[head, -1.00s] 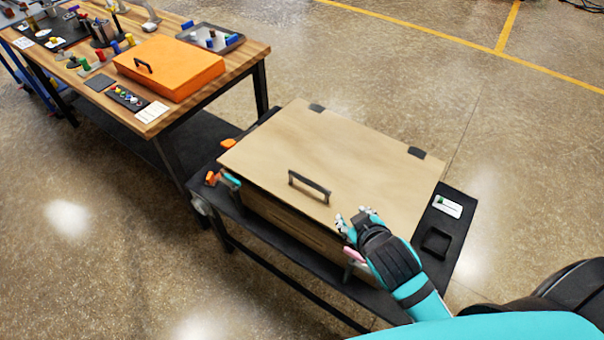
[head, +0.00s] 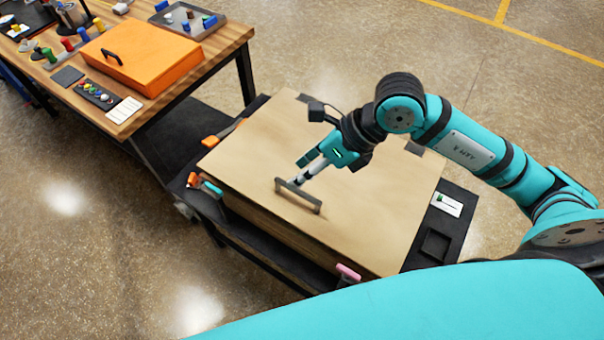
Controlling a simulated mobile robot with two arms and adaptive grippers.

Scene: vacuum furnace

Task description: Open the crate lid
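The wooden crate (head: 262,228) stands on a black cart, its flat tan lid (head: 250,150) lying closed on top. A dark bar handle (head: 298,196) is fixed near the lid's front edge. My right gripper (head: 298,174) reaches in from the right over the lid, pointing down and left. Its fingertips are at the handle in the picture; I cannot tell whether they touch it or whether the fingers are open or shut. The arm hides part of the lid's back edge and hinges. My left gripper is not in view.
A pink latch (head: 348,272) is at the crate's front right, and a teal latch (head: 211,187) at its left. A wooden workbench (head: 222,42) with an orange case (head: 140,62) stands at the upper left. Open floor lies behind the crate.

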